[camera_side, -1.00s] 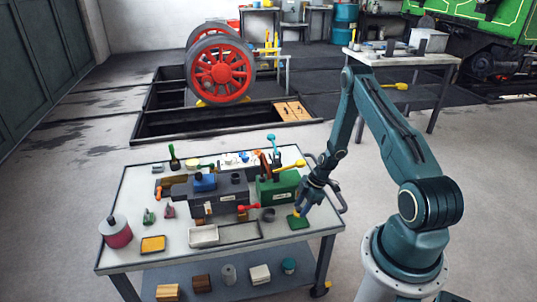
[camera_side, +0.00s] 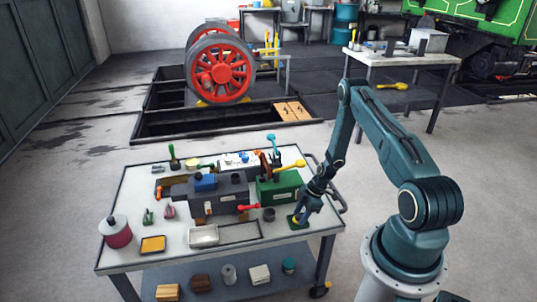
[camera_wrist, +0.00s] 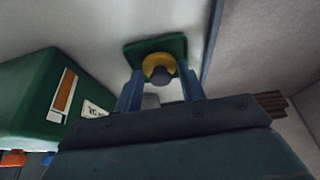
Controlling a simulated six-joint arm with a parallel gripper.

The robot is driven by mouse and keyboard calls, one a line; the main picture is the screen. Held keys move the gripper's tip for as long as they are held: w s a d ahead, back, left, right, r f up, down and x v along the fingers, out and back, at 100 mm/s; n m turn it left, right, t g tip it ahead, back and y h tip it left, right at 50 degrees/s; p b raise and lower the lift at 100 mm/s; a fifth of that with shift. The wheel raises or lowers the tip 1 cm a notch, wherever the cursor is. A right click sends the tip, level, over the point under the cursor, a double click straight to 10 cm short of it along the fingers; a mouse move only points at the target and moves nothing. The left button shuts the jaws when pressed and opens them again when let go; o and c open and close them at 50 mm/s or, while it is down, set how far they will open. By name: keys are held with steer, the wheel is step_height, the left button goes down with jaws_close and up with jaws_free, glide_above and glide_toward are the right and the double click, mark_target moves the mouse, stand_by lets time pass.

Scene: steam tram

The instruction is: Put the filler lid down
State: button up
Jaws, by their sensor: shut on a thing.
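The filler lid is a green square plate with a yellow round knob. In the side view the lid (camera_side: 298,222) is at the right front of the cart top, under my gripper (camera_side: 299,216). In the wrist view the lid (camera_wrist: 137,53) lies flat close to the cart top, and my gripper (camera_wrist: 160,88) is shut on its knob (camera_wrist: 158,66). Whether the lid touches the surface is hard to tell. The green box (camera_side: 277,187) stands behind and left of the lid, and shows at the left in the wrist view (camera_wrist: 40,100).
The cart's right edge (camera_wrist: 212,45) is close beside the lid. A dark round cup (camera_side: 268,214) and an empty black-rimmed tray frame (camera_side: 240,232) lie to the left. A red-handled lever (camera_side: 248,207) and a yellow lever (camera_side: 290,165) stick out nearby.

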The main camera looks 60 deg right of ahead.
steer(key=shift+f, duration=0.1)
steer(key=o, duration=1)
steer(key=v, duration=1.2)
